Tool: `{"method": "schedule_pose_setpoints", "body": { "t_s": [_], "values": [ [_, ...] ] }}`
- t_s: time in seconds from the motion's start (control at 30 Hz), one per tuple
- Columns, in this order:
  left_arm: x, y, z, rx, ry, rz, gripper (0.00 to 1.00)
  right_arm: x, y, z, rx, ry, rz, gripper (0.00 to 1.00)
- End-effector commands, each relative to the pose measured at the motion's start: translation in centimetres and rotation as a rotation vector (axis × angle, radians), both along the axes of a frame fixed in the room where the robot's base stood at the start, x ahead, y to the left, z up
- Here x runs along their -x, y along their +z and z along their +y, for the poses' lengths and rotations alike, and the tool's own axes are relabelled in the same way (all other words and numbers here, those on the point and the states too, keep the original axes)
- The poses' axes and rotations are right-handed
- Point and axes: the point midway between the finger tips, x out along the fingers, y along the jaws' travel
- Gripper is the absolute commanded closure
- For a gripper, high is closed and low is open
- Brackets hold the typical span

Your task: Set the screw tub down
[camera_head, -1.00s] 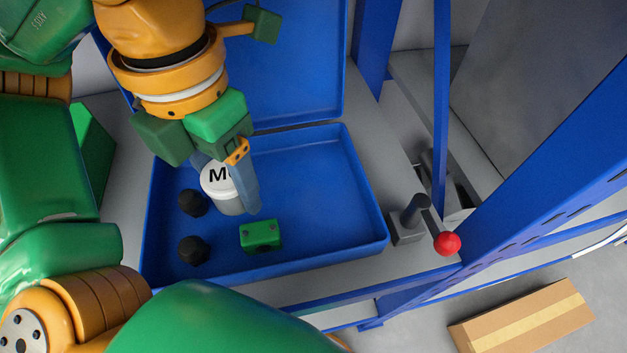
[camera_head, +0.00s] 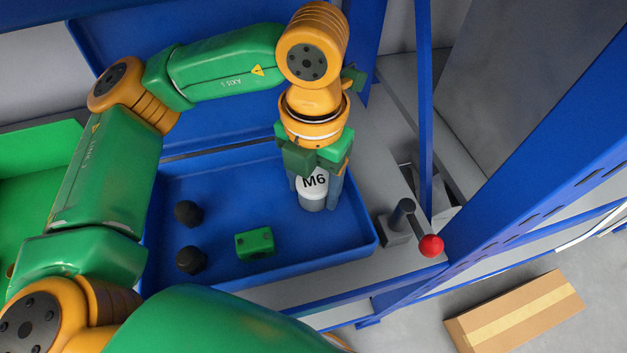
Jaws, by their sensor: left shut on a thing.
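The screw tub (camera_head: 313,192) is a small grey-white tub with a white lid marked M6. It is upright at the right side of the blue case's tray (camera_head: 215,280). My left gripper (camera_head: 317,190) comes down from above and is shut on the tub, with one finger on each side. I cannot tell whether the tub's base touches the tray floor. My right gripper is not in view.
In the tray are two black knobs (camera_head: 188,213) (camera_head: 191,260) and a green block (camera_head: 254,243). A red-balled lever (camera_head: 431,245) stands right of the tray. A cardboard box (camera_head: 515,312) lies on the floor.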

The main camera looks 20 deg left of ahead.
Motion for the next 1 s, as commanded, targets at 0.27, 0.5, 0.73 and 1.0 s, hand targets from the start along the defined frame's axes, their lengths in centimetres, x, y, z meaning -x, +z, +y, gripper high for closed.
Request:
{"method": "schedule_pose_setpoints", "body": {
  "t_s": [0.27, 0.5, 0.73, 1.0],
  "values": [
    [0.0, -0.4, 0.0, 0.000, 0.000, 0.000, 1.00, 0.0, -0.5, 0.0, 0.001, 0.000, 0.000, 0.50],
    [0.0, -0.2, 0.0, 0.000, 0.000, 0.000, 0.07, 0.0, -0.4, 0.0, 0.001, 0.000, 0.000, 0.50],
    [0.0, 0.5, 0.0, 0.000, 0.000, 0.000, 0.07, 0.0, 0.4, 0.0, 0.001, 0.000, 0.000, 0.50],
    [0.0, 6.0, -0.1, 0.002, 0.001, -0.003, 0.07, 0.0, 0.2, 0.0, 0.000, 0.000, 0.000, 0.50]
  ]
}}
